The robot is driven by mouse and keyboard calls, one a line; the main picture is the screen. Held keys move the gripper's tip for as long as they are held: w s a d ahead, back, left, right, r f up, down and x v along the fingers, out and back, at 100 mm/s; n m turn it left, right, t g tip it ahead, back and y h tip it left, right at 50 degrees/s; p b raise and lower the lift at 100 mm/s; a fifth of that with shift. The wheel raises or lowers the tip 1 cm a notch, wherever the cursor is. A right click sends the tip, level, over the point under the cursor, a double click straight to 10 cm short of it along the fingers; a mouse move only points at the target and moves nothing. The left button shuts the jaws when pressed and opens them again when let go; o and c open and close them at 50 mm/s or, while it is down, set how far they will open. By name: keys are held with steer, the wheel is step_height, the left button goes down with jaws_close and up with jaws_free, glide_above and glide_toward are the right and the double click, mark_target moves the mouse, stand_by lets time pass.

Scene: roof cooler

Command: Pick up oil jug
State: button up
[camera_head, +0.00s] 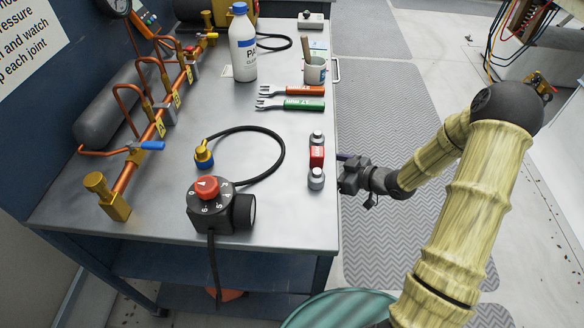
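A white bottle (243,52) with a blue cap stands upright at the back of the grey worktop. Its label starts with "PA"; the rest is too small or turned away to read. It is the most jug-like thing in view. My gripper (344,174) is at the right edge of the worktop, well in front and to the right of the bottle. It is seen small and from the side, so I cannot tell whether its fingers are apart. It is not touching the bottle.
Two wrenches (290,104), a mug (315,71) and a red-and-grey part (317,160) lie along the worktop's right side. A black dial unit (222,206) with a hose is in front. Copper pipes (128,189) run along the left. A green round container (340,310) stands at the bottom.

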steer(key=shift+s, duration=0.1)
steer(key=shift+b+x, duration=1.75)
steer(key=shift+x, duration=4.25)
steer(key=b+x, duration=0.2)
steer(key=x, duration=0.3)
steer(key=shift+a+f, duration=0.1)
